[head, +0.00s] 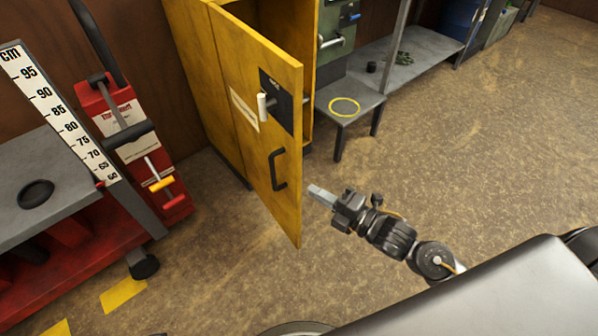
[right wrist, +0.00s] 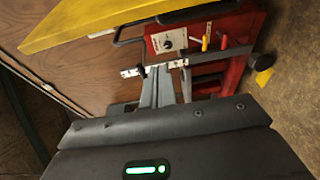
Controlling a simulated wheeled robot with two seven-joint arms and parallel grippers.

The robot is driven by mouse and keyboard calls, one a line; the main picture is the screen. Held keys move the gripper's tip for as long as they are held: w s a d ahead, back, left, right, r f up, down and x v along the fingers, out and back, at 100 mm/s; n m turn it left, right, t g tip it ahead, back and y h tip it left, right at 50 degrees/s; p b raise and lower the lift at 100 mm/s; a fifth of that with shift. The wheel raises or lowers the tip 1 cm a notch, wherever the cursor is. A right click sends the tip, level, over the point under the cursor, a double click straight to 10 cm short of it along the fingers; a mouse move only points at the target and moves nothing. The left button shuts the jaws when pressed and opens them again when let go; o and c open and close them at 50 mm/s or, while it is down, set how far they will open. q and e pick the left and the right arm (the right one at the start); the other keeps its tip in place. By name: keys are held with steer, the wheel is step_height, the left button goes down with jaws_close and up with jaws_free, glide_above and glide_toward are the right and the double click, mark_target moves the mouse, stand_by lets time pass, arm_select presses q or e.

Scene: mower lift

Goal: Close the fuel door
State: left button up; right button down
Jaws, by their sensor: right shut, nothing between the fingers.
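The yellow fuel door (head: 270,140) stands swung open from its yellow cabinet (head: 208,90) in the head view. It has a black pull handle (head: 278,168), a dark plate (head: 277,101) and a white-gripped latch lever (head: 263,106). My right gripper (head: 316,192) is shut and empty, in front of and to the right of the door's lower part, apart from the handle. Its fingers (right wrist: 163,88) show in the right wrist view, with a yellow panel (right wrist: 110,20), probably the door, above them. My left gripper is not in view.
A red machine (head: 125,140) and a grey-topped red cart (head: 50,180) stand left of the cabinet. A low grey bench (head: 350,100) with a yellow ring stands to the right. The floor (head: 470,160) at the right is clear.

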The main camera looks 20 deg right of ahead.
mark_target(299, 167)
steer(key=x, duration=1)
steer(key=shift+w+d, duration=0.3)
steer(key=shift+d, duration=0.7)
steer(key=shift+w+d, duration=0.3)
steer(key=shift+d, duration=0.65)
steer(key=shift+w+d+f, duration=0.1)
steer(key=shift+d, duration=0.05)
